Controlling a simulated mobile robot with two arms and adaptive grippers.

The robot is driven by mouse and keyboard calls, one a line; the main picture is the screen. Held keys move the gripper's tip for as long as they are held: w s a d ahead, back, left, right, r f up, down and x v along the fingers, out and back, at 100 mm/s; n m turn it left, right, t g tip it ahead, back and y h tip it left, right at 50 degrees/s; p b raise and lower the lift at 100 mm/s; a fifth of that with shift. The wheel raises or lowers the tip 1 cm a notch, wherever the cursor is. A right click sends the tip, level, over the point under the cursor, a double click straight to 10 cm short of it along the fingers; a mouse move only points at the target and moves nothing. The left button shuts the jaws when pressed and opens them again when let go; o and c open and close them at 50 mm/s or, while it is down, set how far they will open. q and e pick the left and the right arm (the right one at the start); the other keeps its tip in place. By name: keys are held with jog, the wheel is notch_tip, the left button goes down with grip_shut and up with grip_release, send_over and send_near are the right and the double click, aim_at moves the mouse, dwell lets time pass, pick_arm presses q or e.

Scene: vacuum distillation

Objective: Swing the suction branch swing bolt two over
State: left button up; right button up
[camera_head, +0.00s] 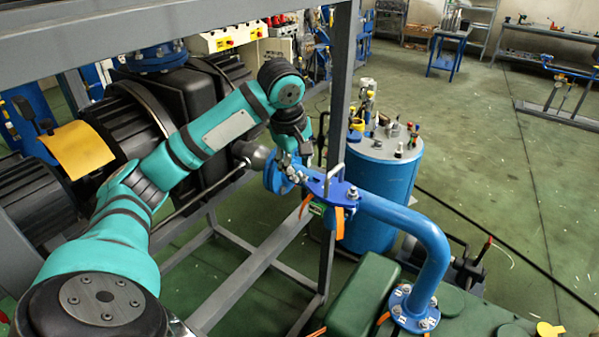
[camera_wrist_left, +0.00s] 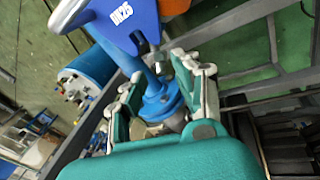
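The blue suction branch (camera_head: 385,207) runs from the dark machine at the left to an elbow with a bolted flange at the lower right. Its blue round flange (camera_head: 273,172) and blue plate (camera_head: 332,188) sit at the left end. The plate, marked DN25, also shows in the left wrist view (camera_wrist_left: 115,20), with a metal bolt (camera_wrist_left: 140,42) at its edge. My left gripper (camera_head: 290,165) is at this flange. In the left wrist view, its fingers (camera_wrist_left: 158,70) are apart, on either side of the blue neck. I cannot tell which bolt is number two, or whether a finger touches it. My right gripper is not in view.
A grey frame post (camera_head: 338,110) stands close behind my left wrist. A blue tank (camera_head: 372,190) with fittings on its lid stands behind the pipe. A green housing (camera_head: 365,295) lies below the pipe. Open green floor (camera_head: 500,180) is at the right.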

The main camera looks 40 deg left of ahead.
pick_arm(q)
jog(key=v, duration=0.8)
jog(key=shift+r, duration=0.2)
jog(key=shift+s+d, duration=0.1)
jog(key=shift+s, duration=0.05)
